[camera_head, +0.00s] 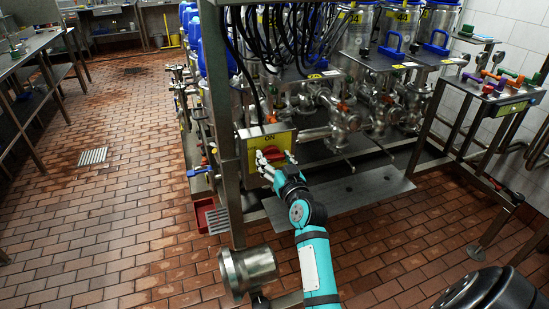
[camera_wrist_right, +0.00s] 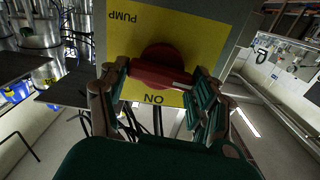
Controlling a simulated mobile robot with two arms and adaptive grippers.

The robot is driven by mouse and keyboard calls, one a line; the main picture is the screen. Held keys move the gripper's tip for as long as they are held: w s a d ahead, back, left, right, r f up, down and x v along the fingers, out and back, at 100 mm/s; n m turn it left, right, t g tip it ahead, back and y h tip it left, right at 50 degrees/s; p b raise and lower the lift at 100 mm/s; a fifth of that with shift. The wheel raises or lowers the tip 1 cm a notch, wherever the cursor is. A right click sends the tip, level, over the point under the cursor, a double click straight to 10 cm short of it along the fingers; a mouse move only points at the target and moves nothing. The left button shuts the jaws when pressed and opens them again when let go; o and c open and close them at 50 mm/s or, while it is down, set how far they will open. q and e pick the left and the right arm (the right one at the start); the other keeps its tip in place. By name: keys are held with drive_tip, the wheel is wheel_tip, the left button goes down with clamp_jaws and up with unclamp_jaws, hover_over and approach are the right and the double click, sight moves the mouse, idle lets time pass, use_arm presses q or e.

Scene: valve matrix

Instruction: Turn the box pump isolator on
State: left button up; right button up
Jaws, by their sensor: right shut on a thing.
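The pump isolator box (camera_head: 250,151) is grey with a yellow face, mounted by a steel post. Its label reads ON above a red rotary knob (camera_head: 273,154). In the right wrist view the yellow plate (camera_wrist_right: 205,40) appears upside down, with PUMP and ON printed on it. There the red knob's bar (camera_wrist_right: 160,76) lies roughly crosswise, slightly tilted. My right gripper (camera_head: 269,161) is at the box's front. In the right wrist view my right gripper (camera_wrist_right: 160,88) has one finger at each end of the bar and is shut on it. My left gripper is not in view.
Steel pipes and valves (camera_head: 340,122) stand behind and right of the box. A steel post (camera_head: 222,130) rises just left of it. A red crate (camera_head: 207,214) sits on the floor nearby. A steel cylinder (camera_head: 248,268) is close in front. The tiled floor at left is mostly clear.

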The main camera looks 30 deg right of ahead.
drive_tip(key=m+p, duration=0.2)
drive_tip(key=m, duration=0.1)
drive_tip(key=shift+r, duration=0.1)
drive_tip(key=m+p, duration=0.2)
drive_tip(key=m, duration=0.2)
drive_tip(key=shift+d+m, duration=0.15)
drive_tip(key=shift+m, duration=0.25)
drive_tip(key=m+p, duration=0.1)
drive_tip(key=m, duration=0.3)
drive_tip(key=shift+m+p, duration=0.3)
drive_tip(key=shift+p, duration=0.05)
drive_tip(key=shift+f+m+p, duration=0.2)
drive_tip(key=shift+m+p, duration=0.05)
drive_tip(key=shift+m, duration=0.85)
drive_tip(key=shift+f+m+p, duration=0.15)
drive_tip(key=shift+m+p, duration=0.1)
drive_tip(key=shift+m, duration=0.85)
drive_tip(key=o, duration=1.2)
